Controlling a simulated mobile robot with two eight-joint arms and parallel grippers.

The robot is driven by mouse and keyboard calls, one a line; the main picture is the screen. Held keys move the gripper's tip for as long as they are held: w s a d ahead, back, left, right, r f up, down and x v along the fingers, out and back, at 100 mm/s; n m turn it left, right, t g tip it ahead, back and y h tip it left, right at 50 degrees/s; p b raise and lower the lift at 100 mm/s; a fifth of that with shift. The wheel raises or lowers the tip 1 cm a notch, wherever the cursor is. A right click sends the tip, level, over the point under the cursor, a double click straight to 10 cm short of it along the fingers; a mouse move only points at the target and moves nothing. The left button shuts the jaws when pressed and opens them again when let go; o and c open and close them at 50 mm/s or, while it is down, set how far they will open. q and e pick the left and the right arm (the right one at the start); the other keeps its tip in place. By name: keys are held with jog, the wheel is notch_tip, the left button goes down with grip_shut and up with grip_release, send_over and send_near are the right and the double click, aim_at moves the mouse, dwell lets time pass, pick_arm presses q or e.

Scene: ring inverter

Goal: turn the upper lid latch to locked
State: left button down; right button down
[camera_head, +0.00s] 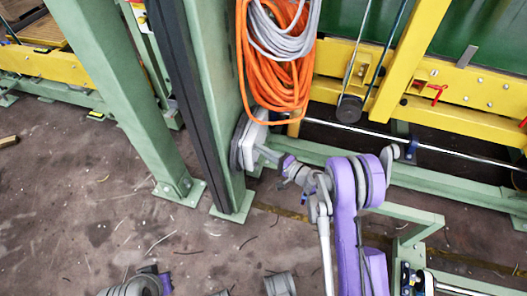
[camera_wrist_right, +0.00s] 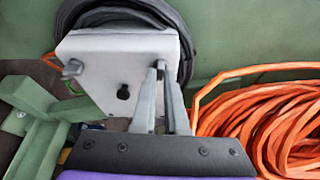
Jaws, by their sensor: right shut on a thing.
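A pale grey box (camera_wrist_right: 100,52) with a dark keyhole (camera_wrist_right: 123,92) fills the upper left of the right wrist view. In the head view the box (camera_head: 254,134) is mounted low on a green post. A small grey latch (camera_wrist_right: 72,69) sticks out at the box's left side. Another latch (camera_wrist_right: 170,57) at its right side is between the fingertips of my right gripper (camera_wrist_right: 163,68). The right gripper (camera_head: 264,155) is shut on that latch, whose top end shows above the fingers. The pictures do not make clear which latch is upper or its exact turn. My left gripper is not seen.
A coil of orange cable (camera_head: 275,75) hangs above the box, with a grey coil (camera_head: 285,30) over it. The orange cable (camera_wrist_right: 285,125) lies close right of my fingers. A green leg (camera_head: 130,100) stands left. Yellow beams (camera_head: 450,85) run right. Open floor (camera_head: 60,200) lies left.

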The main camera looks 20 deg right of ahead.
jog(key=shift+a+n, duration=0.1)
jog(key=shift+n, duration=0.5)
jog(key=c, duration=0.9)
grip_release()
jog(key=shift+c, duration=0.2)
jog(key=p+v, duration=0.1)
jog(key=v, duration=1)
jog(key=shift+f, duration=0.3)
